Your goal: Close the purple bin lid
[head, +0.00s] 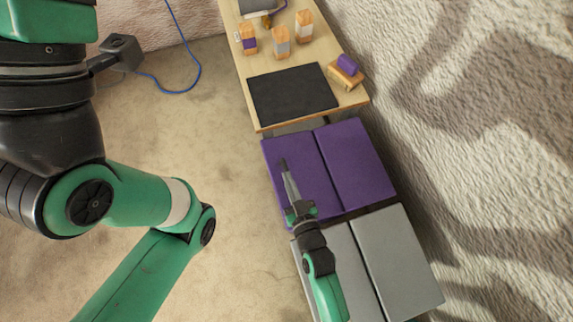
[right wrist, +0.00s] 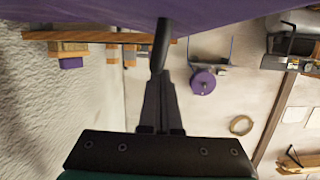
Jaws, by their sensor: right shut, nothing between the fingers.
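The purple bin (head: 355,165) stands beside the work table, its top showing as two purple panels with a dark seam between them. Both panels look about flat, much like those of the grey bin; I cannot tell if the lid is fully down. My right gripper (head: 283,165) is shut and empty, its tips over the left purple panel. In the right wrist view, the shut fingers (right wrist: 160,45) reach up to a purple surface (right wrist: 90,10) along the top edge; contact is unclear. I cannot make out my left gripper in the head view.
A grey bin (head: 402,255) stands directly beside the purple one. The wooden table (head: 262,72) holds a black mat (head: 292,93), several small blocks and a purple roll (head: 347,65). A textured wall lies close on the right. Floor at left is open, with a blue cable (head: 190,85).

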